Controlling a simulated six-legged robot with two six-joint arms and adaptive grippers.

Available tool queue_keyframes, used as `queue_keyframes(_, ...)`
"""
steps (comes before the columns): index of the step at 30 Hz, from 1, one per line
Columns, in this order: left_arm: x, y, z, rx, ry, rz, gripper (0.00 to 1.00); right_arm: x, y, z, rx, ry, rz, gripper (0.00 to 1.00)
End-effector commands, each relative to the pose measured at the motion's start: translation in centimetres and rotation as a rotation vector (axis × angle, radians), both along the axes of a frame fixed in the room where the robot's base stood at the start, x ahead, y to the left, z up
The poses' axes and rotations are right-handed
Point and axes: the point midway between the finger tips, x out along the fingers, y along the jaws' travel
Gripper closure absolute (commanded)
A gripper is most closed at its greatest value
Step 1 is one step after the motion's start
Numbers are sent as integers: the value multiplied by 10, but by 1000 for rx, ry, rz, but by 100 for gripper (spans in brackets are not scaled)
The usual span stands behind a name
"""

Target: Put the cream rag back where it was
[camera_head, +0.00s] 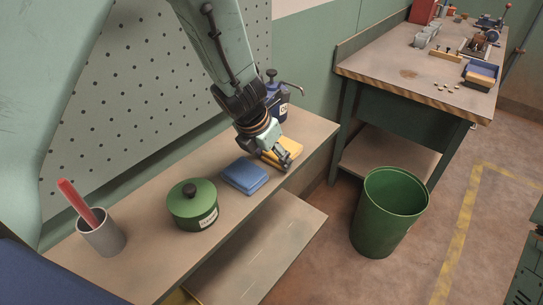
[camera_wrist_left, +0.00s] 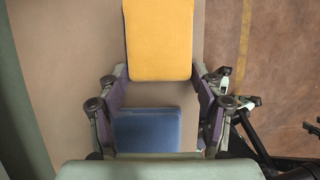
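No clearly cream rag shows in either view. A folded yellow cloth (camera_head: 291,146) lies at the far end of the long shelf (camera_head: 150,250), and a folded blue cloth (camera_head: 245,176) lies nearer. My left gripper (camera_head: 277,164) is low over the shelf beside the yellow cloth and partly covers it. In the left wrist view, its fingers stand apart (camera_wrist_left: 160,88), with the near end of the yellow cloth (camera_wrist_left: 158,40) by their tips and the blue cloth (camera_wrist_left: 148,132) below. I cannot tell whether the fingers touch the yellow cloth. My right gripper is not seen.
A green lidded pot (camera_head: 193,205) and a grey cup (camera_head: 101,236) with a red-handled tool stand nearer on the shelf. A dark blue pump bottle (camera_head: 280,104) stands behind my gripper. A green bin (camera_head: 390,212) stands on the floor; a workbench (camera_head: 400,75) is beyond.

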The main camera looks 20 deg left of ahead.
Motion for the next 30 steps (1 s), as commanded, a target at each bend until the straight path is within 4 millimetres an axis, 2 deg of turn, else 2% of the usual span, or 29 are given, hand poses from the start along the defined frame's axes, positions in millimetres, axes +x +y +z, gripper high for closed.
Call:
queue_keyframes(1, 0, 0, 0, 0, 0, 0, 27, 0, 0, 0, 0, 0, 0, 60)
queue_keyframes(6, 0, 0, 0, 0, 0, 0, 14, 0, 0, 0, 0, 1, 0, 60)
queue_keyframes(17, -1, 0, 5, 0, -1, 0, 14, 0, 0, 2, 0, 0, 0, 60)
queue_keyframes(20, -5, 2, 17, 0, -2, 0, 14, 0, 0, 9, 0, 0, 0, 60)
queue_keyframes(30, -28, 10, 80, -1, -2, 0, 14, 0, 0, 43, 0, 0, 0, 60)
